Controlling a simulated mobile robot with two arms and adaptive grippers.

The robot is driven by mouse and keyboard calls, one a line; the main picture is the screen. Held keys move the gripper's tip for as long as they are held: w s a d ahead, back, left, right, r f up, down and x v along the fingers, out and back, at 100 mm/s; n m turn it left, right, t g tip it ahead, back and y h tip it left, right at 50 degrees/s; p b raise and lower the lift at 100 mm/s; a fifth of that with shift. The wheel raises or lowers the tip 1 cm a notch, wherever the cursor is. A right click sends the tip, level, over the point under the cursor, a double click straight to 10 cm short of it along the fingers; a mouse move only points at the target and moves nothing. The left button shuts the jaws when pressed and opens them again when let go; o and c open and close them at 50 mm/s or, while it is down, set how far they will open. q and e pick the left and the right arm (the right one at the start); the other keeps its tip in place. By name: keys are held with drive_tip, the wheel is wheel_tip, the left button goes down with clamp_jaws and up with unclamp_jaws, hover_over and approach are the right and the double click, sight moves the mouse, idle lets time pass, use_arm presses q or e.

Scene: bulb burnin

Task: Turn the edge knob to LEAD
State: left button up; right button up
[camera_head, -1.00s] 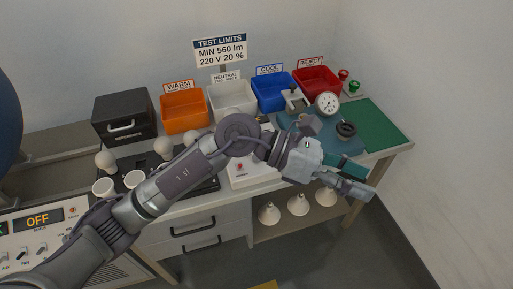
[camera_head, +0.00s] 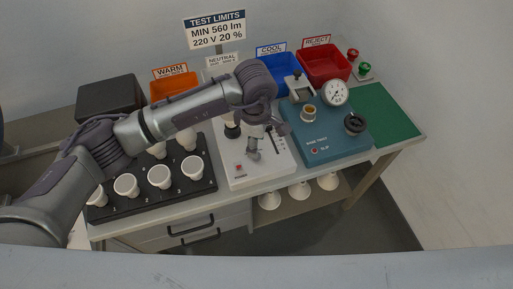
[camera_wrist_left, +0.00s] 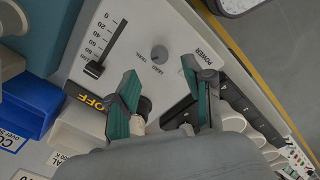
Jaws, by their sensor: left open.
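The edge knob (camera_wrist_left: 159,53) is a small round grey knob on the white control box, with LEAD and TRAIL lettering beside it in the left wrist view. The white control box (camera_head: 240,172) is at the middle of the bench in the head view, where my arm hides part of its top. My left gripper (camera_wrist_left: 160,84) is open, its two green-padded fingers pointing at the box. The knob lies beyond and between the fingertips in the picture, with no visible contact. In the head view the left gripper (camera_head: 253,147) hangs over the box, small and partly hidden by its wrist.
A slider (camera_wrist_left: 95,69) and an OFF display (camera_wrist_left: 88,97) are beside the knob. A blue tester (camera_head: 325,150) with gauge stands right of the box. A black tray (camera_head: 150,204) with several white bulbs stands left. The green mat (camera_head: 385,115) is clear.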

use_arm(q)
wheel_tip(320, 180, down, 4)
drive_tip(key=shift+f+p, duration=0.15)
drive_tip(key=shift+p, duration=0.25)
drive_tip(key=shift+f, duration=0.35)
drive_tip(key=shift+w+d+f, duration=0.1)
drive_tip(key=shift+f, duration=0.25)
drive_tip(key=shift+c, duration=0.6)
drive_tip(key=c, duration=0.8)
clamp_jaws()
use_arm(e)
drive_tip(key=w, duration=0.1)
drive_tip(key=w+r, duration=0.1)
drive_tip(key=w, duration=0.1)
drive_tip(key=shift+a+r, duration=0.1)
drive_tip(key=shift+r, duration=0.1)
